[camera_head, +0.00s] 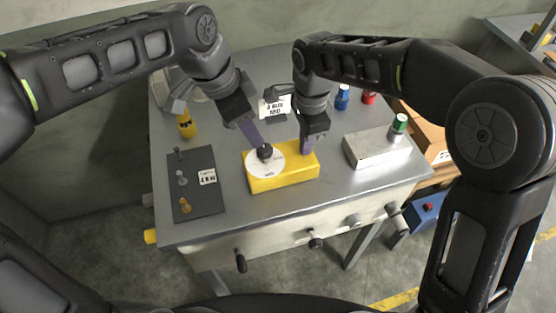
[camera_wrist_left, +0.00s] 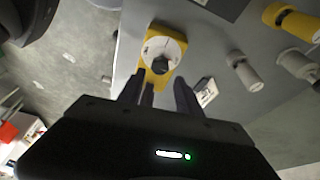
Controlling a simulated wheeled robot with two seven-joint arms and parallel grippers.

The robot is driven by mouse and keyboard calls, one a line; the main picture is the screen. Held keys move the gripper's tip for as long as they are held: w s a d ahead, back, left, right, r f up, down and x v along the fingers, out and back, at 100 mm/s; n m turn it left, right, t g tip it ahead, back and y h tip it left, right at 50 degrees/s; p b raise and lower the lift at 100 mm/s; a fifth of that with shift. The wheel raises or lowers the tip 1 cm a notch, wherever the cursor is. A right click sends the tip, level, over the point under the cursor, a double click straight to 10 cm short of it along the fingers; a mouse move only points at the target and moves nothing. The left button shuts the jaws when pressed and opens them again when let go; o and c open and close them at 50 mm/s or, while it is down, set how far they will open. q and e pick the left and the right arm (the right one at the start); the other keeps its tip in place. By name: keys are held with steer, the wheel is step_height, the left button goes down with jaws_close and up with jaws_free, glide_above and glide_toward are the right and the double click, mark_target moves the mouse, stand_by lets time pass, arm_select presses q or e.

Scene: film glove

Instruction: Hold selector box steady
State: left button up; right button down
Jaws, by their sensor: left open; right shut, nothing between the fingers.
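The selector box is a yellow box (camera_head: 284,178) on the grey workbench. It has a white round dial (camera_head: 272,168) and a black knob (camera_head: 264,152). My left gripper (camera_head: 256,142) is above the dial end, with its fingers at the knob; whether they touch it I cannot tell. In the left wrist view its two fingers (camera_wrist_left: 158,92) are apart, with the dial (camera_wrist_left: 172,48) and knob (camera_wrist_left: 160,65) beyond them. My right gripper (camera_head: 306,148) is shut and empty, fingers down at the box's back right edge; contact is unclear.
A dark plate (camera_head: 196,200) with small levers lies at left, near a yellow bottle (camera_head: 186,124). A silver box (camera_head: 372,150) is at right, with a green-capped container (camera_head: 398,124). Blue (camera_head: 342,97) and red (camera_head: 368,97) items stand behind. Knobs stick out along the front edge.

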arm_select(q)
steer(key=shift+o, duration=0.7)
steer(key=shift+w+a+f, duration=0.1)
steer(key=shift+a+f, duration=0.05)
steer(key=shift+a, duration=0.1)
steer(key=shift+o, duration=0.5)
steer(key=w+a+n+t, duration=0.1)
steer(key=w+a+n, duration=0.1)
steer(key=a, duration=0.9)
steer(key=shift+a+r+n, duration=0.15)
steer(key=shift+r+n, duration=0.25)
steer(key=shift+n, duration=0.4)
step_height(320, 180, up, 4)
steer(key=n+g+h, duration=0.1)
steer(key=n, duration=3)
glide_above(264, 148)
steer(key=s+a, duration=0.2)
steer(key=a, duration=0.3)
steer(key=shift+w+f, duration=0.1)
steer(key=shift+f, duration=0.1)
steer(key=shift+d+f, duration=0.1)
steer(key=x, duration=1.1)
steer(key=shift+w+d+f, duration=0.1)
steer(key=shift+d+f, duration=0.15)
steer(key=shift+f, duration=0.05)
